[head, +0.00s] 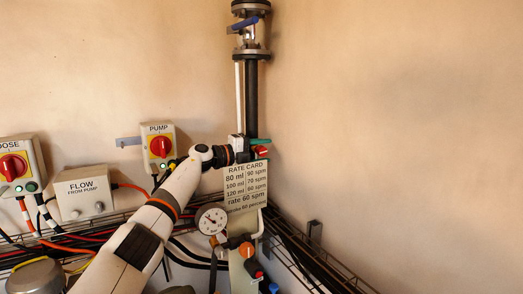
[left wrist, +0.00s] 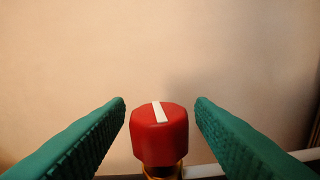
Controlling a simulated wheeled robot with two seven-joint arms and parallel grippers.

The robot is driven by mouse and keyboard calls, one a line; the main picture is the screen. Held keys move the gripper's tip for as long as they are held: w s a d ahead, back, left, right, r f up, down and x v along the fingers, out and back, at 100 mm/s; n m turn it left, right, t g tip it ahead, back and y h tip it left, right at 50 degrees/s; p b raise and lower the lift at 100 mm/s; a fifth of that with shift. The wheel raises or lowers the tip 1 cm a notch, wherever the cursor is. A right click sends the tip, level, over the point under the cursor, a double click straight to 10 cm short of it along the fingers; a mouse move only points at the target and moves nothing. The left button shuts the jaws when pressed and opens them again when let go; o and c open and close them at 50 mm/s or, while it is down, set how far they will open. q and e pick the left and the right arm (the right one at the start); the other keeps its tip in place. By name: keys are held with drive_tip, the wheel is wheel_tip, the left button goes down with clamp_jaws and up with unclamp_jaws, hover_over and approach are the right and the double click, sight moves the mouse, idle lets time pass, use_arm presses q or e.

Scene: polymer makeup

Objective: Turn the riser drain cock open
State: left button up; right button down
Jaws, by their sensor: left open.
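The riser drain cock shows in the left wrist view as a red knob (left wrist: 159,131) with a white pointer line on its top, on a brass-coloured stem. The line runs nearly up the picture, leaning slightly left. In the head view the red knob (head: 263,152) is small, at the riser just above the rate card. My left gripper (left wrist: 160,101) is open, with one green finger on each side of the knob and a visible gap on both sides. In the head view my left gripper (head: 266,148) reaches the knob from the left. My right gripper is not in view.
The dark riser pipe (head: 251,95) with a blue-handled valve (head: 243,23) rises above. The rate card (head: 246,186), a pressure gauge (head: 211,219) and an orange knob (head: 246,249) are below. The pump switch box (head: 158,146) is left. The right wall is clear.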

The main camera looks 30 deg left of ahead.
use_arm(q)
drive_tip(key=shift+c, duration=0.4)
drive_tip(key=c, duration=0.9)
drive_tip(key=shift+o, duration=0.2)
drive_tip(key=shift+f+t+h+b, duration=0.3)
drive_tip(key=shift+b, duration=0.9)
drive_tip(key=shift+r, duration=0.15)
drive_tip(key=shift+t, duration=0.3)
drive_tip(key=o, duration=0.9)
drive_tip(key=shift+r, duration=0.1)
drive_tip(key=shift+o, duration=0.2)
